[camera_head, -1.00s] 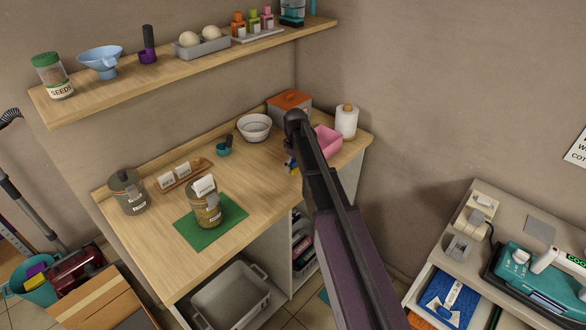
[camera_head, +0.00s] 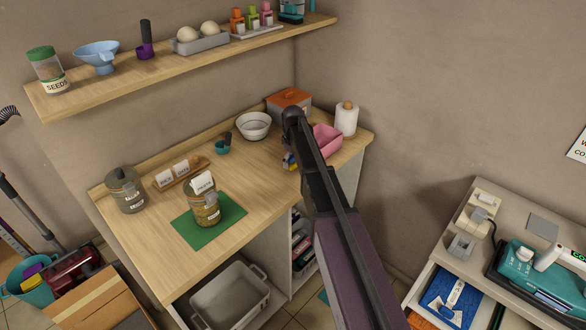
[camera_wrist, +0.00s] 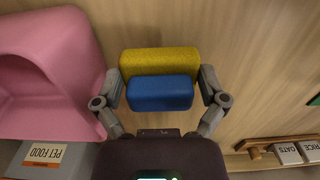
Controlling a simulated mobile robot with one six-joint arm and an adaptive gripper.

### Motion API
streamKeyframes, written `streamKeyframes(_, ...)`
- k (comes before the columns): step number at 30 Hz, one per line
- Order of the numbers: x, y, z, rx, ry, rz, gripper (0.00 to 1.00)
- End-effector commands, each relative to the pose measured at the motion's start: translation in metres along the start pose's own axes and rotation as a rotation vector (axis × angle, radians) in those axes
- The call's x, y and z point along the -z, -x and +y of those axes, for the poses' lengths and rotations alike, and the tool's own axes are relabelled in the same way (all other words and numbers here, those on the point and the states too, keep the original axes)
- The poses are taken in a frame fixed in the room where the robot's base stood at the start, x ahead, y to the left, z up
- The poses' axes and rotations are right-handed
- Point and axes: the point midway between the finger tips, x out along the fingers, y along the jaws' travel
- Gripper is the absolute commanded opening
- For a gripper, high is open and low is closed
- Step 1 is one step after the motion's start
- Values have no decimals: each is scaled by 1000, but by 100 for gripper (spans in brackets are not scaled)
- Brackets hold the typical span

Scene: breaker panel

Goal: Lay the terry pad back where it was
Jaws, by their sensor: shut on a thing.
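The terry pad appears as a yellow block with a smaller blue block on its near side; in the wrist view the yellow part (camera_wrist: 160,60) and the blue part (camera_wrist: 160,94) sit between the two grey fingers. My gripper (camera_wrist: 160,76) is shut on it, one finger at each side. In the head view a bit of the pad (camera_head: 289,160) shows left of my arm, over the right part of the wooden counter (camera_head: 250,185). My arm hides the rest and the fingers there. I cannot tell whether the pad touches the counter.
A pink container (camera_head: 326,140) is close beside my gripper, with a lidded pet food box (camera_head: 289,106) behind. A paper roll (camera_head: 346,118), bowl (camera_head: 254,126) and small teal cup (camera_head: 222,147) stand nearby. A jar (camera_head: 205,206) stands on a green mat (camera_head: 198,235). Counter between mat and pad is clear.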

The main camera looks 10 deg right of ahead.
Motion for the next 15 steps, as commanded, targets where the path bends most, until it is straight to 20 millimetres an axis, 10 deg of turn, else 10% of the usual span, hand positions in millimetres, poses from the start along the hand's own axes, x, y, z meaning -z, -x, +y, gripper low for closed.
streamKeyframes(15, 0, -19, -1, 0, 1, 0, 47)
